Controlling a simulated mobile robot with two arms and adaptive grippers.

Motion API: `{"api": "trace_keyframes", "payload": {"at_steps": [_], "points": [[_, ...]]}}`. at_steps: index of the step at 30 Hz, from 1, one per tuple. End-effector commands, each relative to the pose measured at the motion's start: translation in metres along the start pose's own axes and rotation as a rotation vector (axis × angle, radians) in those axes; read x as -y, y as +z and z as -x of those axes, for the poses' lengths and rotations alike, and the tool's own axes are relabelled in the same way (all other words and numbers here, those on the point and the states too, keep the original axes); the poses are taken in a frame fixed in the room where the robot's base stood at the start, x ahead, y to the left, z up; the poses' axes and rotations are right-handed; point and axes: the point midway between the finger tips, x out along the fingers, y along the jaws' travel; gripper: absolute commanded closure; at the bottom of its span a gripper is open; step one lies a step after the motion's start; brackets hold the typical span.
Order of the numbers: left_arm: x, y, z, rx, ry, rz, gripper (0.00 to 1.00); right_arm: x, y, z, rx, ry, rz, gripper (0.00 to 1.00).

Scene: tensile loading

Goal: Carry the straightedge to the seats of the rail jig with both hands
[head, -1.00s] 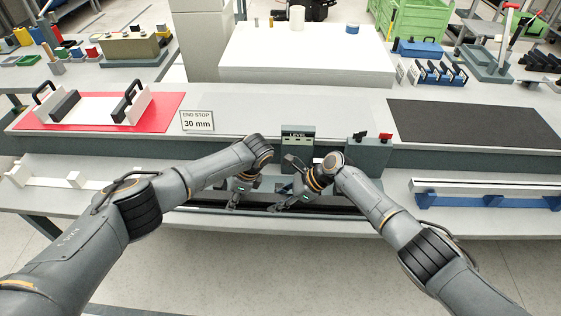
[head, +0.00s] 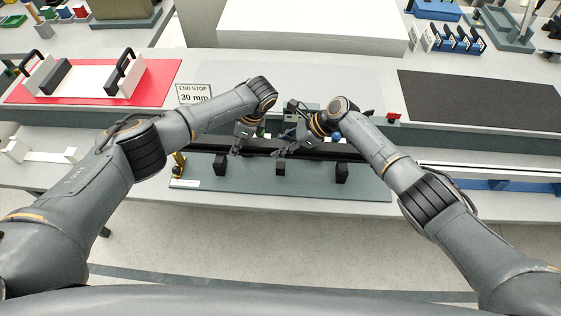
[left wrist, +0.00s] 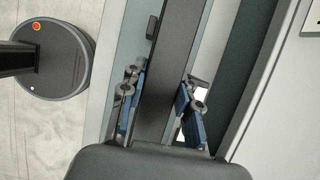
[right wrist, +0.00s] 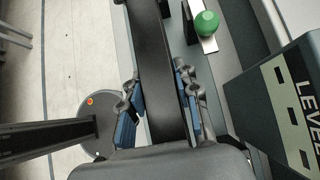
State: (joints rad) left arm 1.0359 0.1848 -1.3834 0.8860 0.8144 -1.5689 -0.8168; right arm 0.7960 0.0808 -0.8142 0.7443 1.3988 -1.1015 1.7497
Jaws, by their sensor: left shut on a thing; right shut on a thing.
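The straightedge, a long dark bar (head: 268,151), runs left to right in the head view. My left gripper (head: 240,147) and my right gripper (head: 285,151) are shut on it near its middle, close together. In the left wrist view the bar (left wrist: 171,70) lies between blue finger pads; the right wrist view shows the same (right wrist: 156,60). The rail jig, a grey-green plate (head: 312,182), shows in front of the bar. Its black seats (head: 281,169) stand just below the bar in the picture. I cannot tell whether the bar touches them.
A gold post (head: 179,164) stands at the jig's left end. The LEVEL block (right wrist: 285,105) and a green knob (right wrist: 205,24) are close to my right gripper. A blue rack (head: 512,185) is at the right. A red mat (head: 163,80) and a black mat (head: 480,98) lie behind.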

Motion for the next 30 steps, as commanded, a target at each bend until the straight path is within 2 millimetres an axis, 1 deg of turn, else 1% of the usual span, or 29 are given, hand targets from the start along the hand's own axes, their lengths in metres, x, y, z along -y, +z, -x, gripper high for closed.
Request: {"api": "trace_keyframes", "payload": {"at_steps": [1, 8, 30], "points": [[0.001, 0.002, 0.001, 0.002, -0.002, 0.003, 1.0, 0.003, 0.006, 0.003, 0.009, -0.005, 0.006, 1.0], [0.001, 0.0, -0.004, 0.002, -0.003, 0.003, 1.0, 0.003, 0.003, -0.001, 0.01, -0.005, 0.006, 1.0], [0.001, -0.013, -0.035, 0.002, -0.002, 0.003, 1.0, 0.003, -0.021, -0.024, 0.01, -0.006, 0.006, 1.0]]}}
